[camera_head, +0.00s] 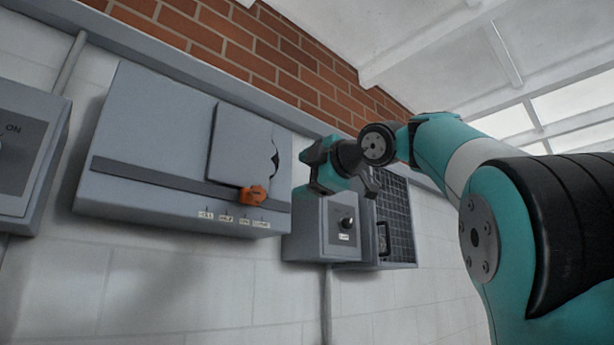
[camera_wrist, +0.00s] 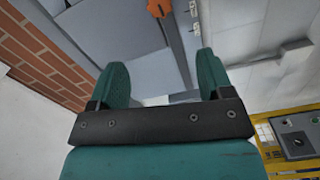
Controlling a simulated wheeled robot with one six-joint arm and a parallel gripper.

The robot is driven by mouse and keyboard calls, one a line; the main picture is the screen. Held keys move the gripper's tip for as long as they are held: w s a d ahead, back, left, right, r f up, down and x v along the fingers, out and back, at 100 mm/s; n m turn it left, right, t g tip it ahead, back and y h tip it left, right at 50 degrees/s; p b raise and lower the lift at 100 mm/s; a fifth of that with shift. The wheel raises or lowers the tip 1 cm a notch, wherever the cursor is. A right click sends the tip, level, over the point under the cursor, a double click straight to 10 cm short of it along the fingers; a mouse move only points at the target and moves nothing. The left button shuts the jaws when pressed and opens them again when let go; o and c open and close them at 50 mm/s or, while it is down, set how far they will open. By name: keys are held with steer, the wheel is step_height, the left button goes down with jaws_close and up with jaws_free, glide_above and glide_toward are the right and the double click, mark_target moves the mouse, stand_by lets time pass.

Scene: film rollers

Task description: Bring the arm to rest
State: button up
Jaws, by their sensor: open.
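My arm (camera_head: 480,170) reaches in from the right, its upper links teal and black, bent at a dark joint near the picture's middle. My gripper (camera_head: 308,168) is at its end, in front of the wall boxes and to the right of the large grey box (camera_head: 140,130). In the wrist view my gripper (camera_wrist: 163,65) shows two teal fingers spread wide apart, with nothing between them. An orange handle (camera_head: 253,195) sits on the dark rail of the large box, left of and below my gripper. The handle also shows in the wrist view (camera_wrist: 159,8), beyond the fingers.
A small box with a black knob (camera_head: 346,223) hangs below my gripper. A grid-fronted cabinet (camera_head: 394,222) is beside it. Another box (camera_head: 22,150) is at the far left. A yellow-framed panel (camera_wrist: 298,140) shows at lower right. The lower white wall (camera_head: 190,300) is bare.

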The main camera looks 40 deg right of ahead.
stand_by(0.4)
steer(key=w+a+f+m+g+y, duration=0.2)
steer(key=a+f+m+g+y, duration=0.15)
steer(key=a+f, duration=0.6)
steer(key=w+a+f+m+g+y, duration=0.2)
steer(key=w+a+f+g, duration=0.15)
steer(key=f, duration=1.05)
steer(key=s+a+f+m+g, duration=0.1)
steer(key=s+a+f+g, duration=0.35)
steer(key=a+f, duration=0.5)
steer(key=s+a+f+m+g, duration=0.1)
steer(key=s+a+f+g, duration=0.1)
steer(key=s+f, duration=0.7)
steer(key=s+a+f+m+g, duration=0.1)
steer(key=s+f+g, duration=0.3)
steer(key=s+f, duration=0.5)
steer(key=shift+a+f, duration=0.15)
steer(key=shift+a, duration=0.4)
